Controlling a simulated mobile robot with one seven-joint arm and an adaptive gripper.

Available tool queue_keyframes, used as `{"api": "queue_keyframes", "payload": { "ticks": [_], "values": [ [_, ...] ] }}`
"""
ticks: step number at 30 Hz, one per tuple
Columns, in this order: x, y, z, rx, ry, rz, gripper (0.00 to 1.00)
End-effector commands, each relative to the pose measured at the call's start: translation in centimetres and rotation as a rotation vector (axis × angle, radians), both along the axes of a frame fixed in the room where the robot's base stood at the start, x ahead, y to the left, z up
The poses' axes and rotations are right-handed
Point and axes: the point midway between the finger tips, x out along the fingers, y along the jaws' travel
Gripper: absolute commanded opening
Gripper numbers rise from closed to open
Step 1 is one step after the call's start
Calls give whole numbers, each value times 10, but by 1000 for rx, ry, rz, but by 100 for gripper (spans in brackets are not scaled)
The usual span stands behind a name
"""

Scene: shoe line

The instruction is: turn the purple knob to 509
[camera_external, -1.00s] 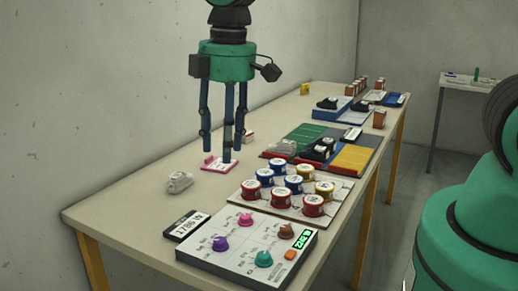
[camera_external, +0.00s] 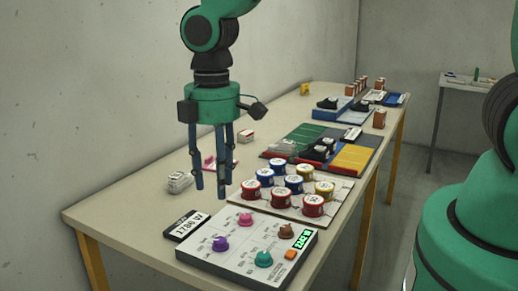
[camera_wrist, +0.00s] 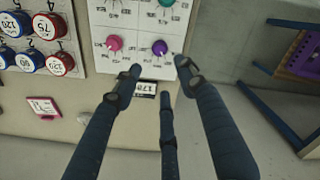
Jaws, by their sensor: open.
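The purple knob (camera_external: 220,243) sits at the left front of a white panel (camera_external: 215,256) on the table. In the wrist view the purple knob (camera_wrist: 160,47) is just beyond my fingertips, with numbers printed around it that are too small to read. My gripper (camera_external: 221,188) is open and empty, pointing down above the table behind the panel. In the wrist view my gripper (camera_wrist: 157,82) shows its fingers spread, apart from the knob. The panel also holds a pink knob (camera_external: 246,220), a teal knob (camera_external: 263,259) and a brown knob (camera_external: 286,232).
A black-and-white label display (camera_external: 186,225) lies at the panel's left edge. An orange button (camera_external: 290,253) and a lit green display (camera_external: 303,240) are on the panel's right. Several round tins (camera_external: 313,206) stand on a board behind it. A grey-white object (camera_external: 179,182) lies left of my gripper.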

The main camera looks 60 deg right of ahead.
Motion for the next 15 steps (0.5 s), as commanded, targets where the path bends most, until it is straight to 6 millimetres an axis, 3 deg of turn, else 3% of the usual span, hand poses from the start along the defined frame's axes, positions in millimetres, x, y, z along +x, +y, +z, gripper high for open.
{"api": "queue_keyframes", "payload": {
  "ticks": [15],
  "values": [
    [-1,0,-73,-1,3,0,41]
  ]
}}
